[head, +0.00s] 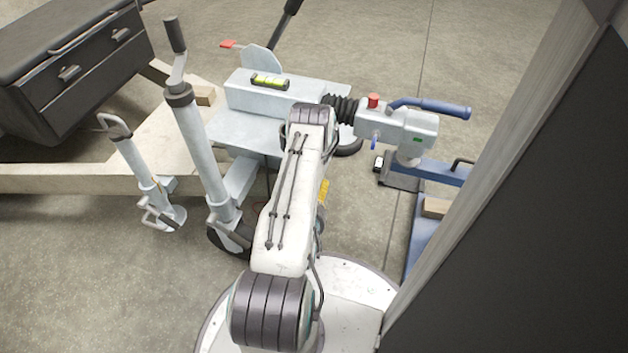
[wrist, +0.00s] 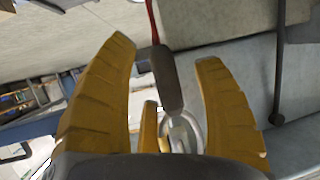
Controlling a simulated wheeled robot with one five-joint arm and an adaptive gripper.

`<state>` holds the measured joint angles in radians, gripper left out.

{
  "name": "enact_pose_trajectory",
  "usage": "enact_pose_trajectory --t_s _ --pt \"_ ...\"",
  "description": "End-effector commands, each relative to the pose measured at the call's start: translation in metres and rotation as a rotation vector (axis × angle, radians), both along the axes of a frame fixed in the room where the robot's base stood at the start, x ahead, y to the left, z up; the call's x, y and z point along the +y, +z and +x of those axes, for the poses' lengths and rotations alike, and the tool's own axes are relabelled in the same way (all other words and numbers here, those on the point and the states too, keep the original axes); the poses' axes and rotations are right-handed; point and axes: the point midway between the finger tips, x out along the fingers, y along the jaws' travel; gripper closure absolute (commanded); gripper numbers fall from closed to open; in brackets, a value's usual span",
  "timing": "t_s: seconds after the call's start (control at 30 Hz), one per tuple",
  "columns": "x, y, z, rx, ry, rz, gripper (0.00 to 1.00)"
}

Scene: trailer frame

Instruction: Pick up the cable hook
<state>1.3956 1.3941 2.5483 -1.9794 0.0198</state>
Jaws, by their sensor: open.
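The cable hook (wrist: 194,122) is a silver metal loop in the wrist view, low between the yellow fingers of my gripper (wrist: 165,51). A dark grey sleeve (wrist: 165,78) joins it to a thin red cable (wrist: 152,22) that runs up out of the picture. My gripper is open, with one finger on each side of the sleeve and hook. I cannot tell whether any finger touches them. The lower part of the hook is hidden by my gripper. In the head view my arm hides the hook, and only a bit of yellow finger shows.
The trailer's grey drawbar housing (head: 262,98) with a spirit level (head: 270,82) lies beyond my arm. A jockey wheel post (head: 205,150) stands left of it. The coupling with a blue handle (head: 440,107) is at right. A large dark panel (head: 520,250) fills the right side.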

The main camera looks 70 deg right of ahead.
Motion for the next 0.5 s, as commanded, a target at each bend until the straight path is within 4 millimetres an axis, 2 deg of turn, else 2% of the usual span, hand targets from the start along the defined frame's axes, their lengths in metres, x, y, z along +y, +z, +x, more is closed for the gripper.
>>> enact_pose_trajectory --t_s 0.43,0.5 --pt "0.0031 -0.0016 -0.0012 0.000 -0.002 0.001 0.38" --pt "0.0030 -0.0016 -0.0012 0.000 -0.002 0.001 0.44"
